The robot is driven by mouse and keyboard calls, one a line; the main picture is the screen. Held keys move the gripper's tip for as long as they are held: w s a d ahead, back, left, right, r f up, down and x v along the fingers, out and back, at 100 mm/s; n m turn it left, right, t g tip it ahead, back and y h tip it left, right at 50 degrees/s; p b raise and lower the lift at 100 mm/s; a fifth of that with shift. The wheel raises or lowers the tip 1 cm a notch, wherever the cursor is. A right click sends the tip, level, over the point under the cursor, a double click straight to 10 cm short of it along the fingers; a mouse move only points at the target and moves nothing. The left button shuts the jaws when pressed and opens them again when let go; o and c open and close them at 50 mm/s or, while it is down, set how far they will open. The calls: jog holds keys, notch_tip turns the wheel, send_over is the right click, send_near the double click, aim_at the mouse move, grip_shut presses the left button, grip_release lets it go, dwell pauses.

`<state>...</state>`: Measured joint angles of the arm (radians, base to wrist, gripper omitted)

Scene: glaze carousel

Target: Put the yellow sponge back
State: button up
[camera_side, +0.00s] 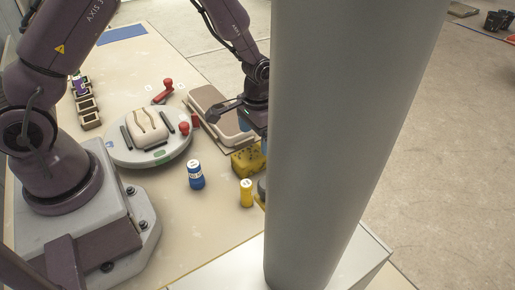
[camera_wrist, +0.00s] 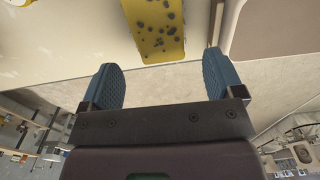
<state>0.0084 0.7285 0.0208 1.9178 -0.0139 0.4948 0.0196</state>
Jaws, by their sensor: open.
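The yellow sponge (camera_side: 246,162), with dark spots, lies on the table in the side view, to the left of the grey column. In the wrist view the sponge (camera_wrist: 154,30) shows at the top, beyond the fingertips and between their lines. My gripper (camera_wrist: 162,76) is open, its two blue finger pads wide apart with nothing between them. In the side view my gripper (camera_side: 264,146) hangs close to the sponge, partly hidden by the column. I cannot tell the exact gap between them.
A round carousel (camera_side: 118,153) carries a beige block (camera_side: 148,128) and red and dark parts. A beige-lidded tray (camera_side: 217,112) lies behind the sponge. A blue bottle (camera_side: 195,175) and a yellow bottle (camera_side: 246,193) stand in front. A grey column (camera_side: 345,140) blocks the right side.

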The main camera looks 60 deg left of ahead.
notch_tip(320, 180, up, 6)
notch_tip(320, 180, up, 16)
jog(key=t, duration=0.3)
send_over(257, 151)
jog(key=s, duration=0.7)
jog(key=s+r+t, duration=0.2)
jog(key=s+r, duration=0.3)
jog(key=s, duration=0.7)
jog(key=shift+d+r+t, duration=0.2)
jog(key=shift+r+t, duration=0.1)
